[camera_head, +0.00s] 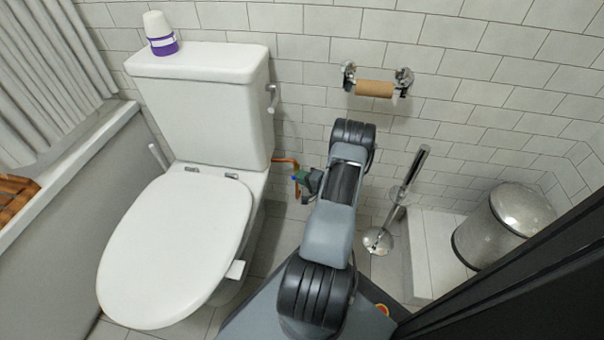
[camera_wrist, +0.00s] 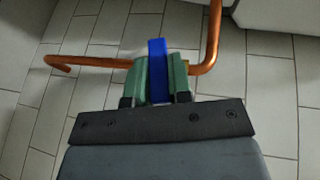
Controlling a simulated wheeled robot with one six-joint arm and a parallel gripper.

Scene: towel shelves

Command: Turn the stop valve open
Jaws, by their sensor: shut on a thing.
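The stop valve's blue handle (camera_wrist: 157,50) shows between my green finger pads in the wrist view. A copper pipe (camera_wrist: 88,62) runs left and right of it and bends upward at the right. In that picture the handle stands crosswise to the pipe's level run. My gripper (camera_wrist: 158,80) is shut on the handle, with a pad on each side. The valve body is hidden behind the pads. In the head view my gripper (camera_head: 307,182) reaches the copper pipe (camera_head: 285,160) right of the toilet, and only a speck of the blue handle (camera_head: 294,178) shows.
The white toilet (camera_head: 177,250) stands close left of my arm. A toilet brush (camera_head: 400,195) and a steel bin (camera_head: 505,222) stand to the right. A paper roll holder (camera_head: 405,76) is on the tiled wall above. A purple-and-white container (camera_head: 160,35) sits on the cistern.

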